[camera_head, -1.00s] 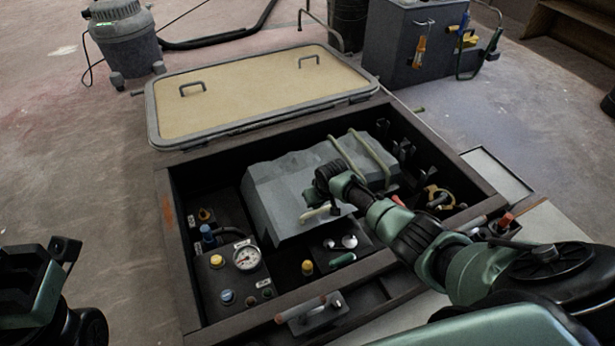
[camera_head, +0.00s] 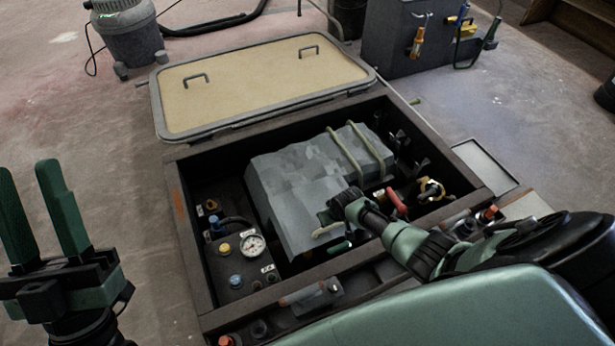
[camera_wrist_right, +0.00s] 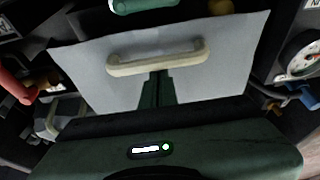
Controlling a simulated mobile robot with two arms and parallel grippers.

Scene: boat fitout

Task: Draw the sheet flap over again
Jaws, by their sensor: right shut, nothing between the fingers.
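The grey sheet (camera_head: 295,180) lies over a block in the open compartment, and its front part now reaches down near the front wall. A cream handle (camera_head: 328,230) is on the sheet's front flap, and it also shows in the right wrist view (camera_wrist_right: 157,58). My right gripper (camera_head: 338,212) is at the handle. In the wrist view its fingers (camera_wrist_right: 157,80) are shut together, empty, against the flap just below the handle bar. The gripper partly hides the flap in the head view. My left gripper (camera_head: 27,165) is open and empty, left of the compartment.
A hinged lid (camera_head: 265,85) lies open behind the compartment. Two straps (camera_head: 358,150) cross the sheet's back part. A gauge (camera_head: 253,245) and knobs sit at the left front, red-handled valve (camera_head: 397,203) at the right. The floor at left is clear.

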